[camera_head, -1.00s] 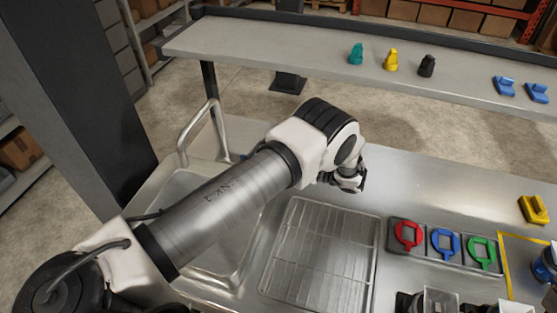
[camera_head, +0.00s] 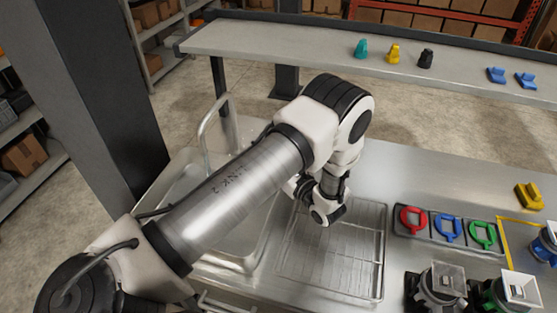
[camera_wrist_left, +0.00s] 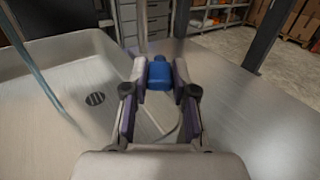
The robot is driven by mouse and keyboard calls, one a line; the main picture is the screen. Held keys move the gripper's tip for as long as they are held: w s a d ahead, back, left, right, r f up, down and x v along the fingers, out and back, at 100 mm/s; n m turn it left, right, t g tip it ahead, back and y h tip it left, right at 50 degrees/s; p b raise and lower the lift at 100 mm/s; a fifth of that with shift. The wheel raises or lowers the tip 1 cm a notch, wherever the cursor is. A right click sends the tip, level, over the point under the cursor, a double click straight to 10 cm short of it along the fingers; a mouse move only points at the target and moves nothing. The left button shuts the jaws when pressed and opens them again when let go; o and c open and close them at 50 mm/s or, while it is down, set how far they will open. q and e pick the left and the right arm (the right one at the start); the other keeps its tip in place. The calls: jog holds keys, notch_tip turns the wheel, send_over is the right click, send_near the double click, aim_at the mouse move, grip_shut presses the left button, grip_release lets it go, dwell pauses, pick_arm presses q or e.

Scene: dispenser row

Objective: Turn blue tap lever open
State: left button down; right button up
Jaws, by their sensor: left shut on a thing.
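My left gripper (camera_wrist_left: 157,95) is shut on a small blue piece (camera_wrist_left: 158,76) with rounded shoulders and a narrower top, held between the two fingers in the left wrist view. I cannot tell whether it is the tap lever. In the head view my left arm reaches over the sink and wire rack; its fingers and the blue piece are hidden there. A blue ring-handled piece (camera_head: 447,229) lies between a red one (camera_head: 413,220) and a green one (camera_head: 483,235) in a dark tray. My right gripper is not in view.
The sink (camera_wrist_left: 62,85) with its drain is left of the gripper. The wire rack (camera_head: 345,262) lies below the arm. Dispensers (camera_head: 440,285) stand at the lower right, a yellow piece (camera_head: 528,196) at right. Small coloured pieces line the back shelf (camera_head: 300,50).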

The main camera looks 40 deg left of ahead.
pick_arm(q)
jog(key=shift+s+a+r+m+t, duration=0.2)
jog(key=shift+m+t, duration=0.2)
jog(key=shift+t, duration=0.2)
jog(key=c, duration=1.2)
grip_release()
jog(key=shift+o, duration=1.4)
jog(key=shift+a+f, duration=0.25)
jog(key=shift+a, duration=0.05)
jog(key=v, duration=0.7)
jog(key=shift+d, duration=0.3)
